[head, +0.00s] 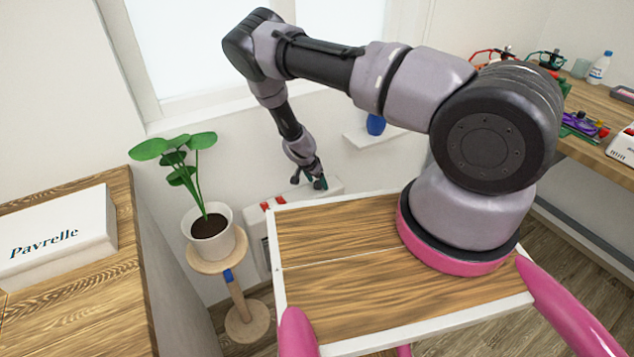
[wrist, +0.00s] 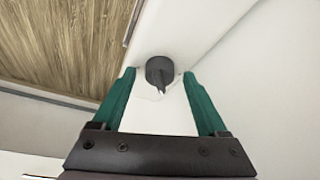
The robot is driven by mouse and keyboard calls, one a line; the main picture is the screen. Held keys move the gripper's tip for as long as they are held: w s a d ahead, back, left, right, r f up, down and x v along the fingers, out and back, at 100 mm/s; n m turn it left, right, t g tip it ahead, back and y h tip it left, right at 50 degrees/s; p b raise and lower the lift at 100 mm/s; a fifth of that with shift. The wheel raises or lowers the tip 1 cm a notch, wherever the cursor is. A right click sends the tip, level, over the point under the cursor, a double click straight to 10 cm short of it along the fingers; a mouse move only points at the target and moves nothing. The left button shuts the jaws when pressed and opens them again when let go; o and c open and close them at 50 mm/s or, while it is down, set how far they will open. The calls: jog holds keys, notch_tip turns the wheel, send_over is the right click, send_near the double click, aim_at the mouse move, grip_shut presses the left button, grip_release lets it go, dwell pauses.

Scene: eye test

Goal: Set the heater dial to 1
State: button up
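The white heater (head: 259,232) stands low by the wall in the head view, partly hidden behind my wooden-topped body. In the wrist view the heater's pale surface (wrist: 180,25) carries a dark round dial (wrist: 159,70) with a pointed end toward the bottom of the picture. I cannot read any numbers by the dial. My gripper (wrist: 158,76) has its green fingers spread, with their tips on either side of the dial and a gap visible at each side. In the head view my gripper (head: 318,183) is down at the heater's top. The dial is hidden there.
A potted plant (head: 210,226) on a round wooden stand (head: 245,318) is left of the heater. A small wall shelf (head: 385,137) with a blue object (head: 375,124) is above right. A box (head: 58,236) lies on the left wooden counter (head: 85,305). A cluttered workbench (head: 590,148) is at right.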

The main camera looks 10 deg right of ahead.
jog(key=v, duration=1)
jog(key=shift+r, duration=0.4)
jog(key=shift+s, duration=0.2)
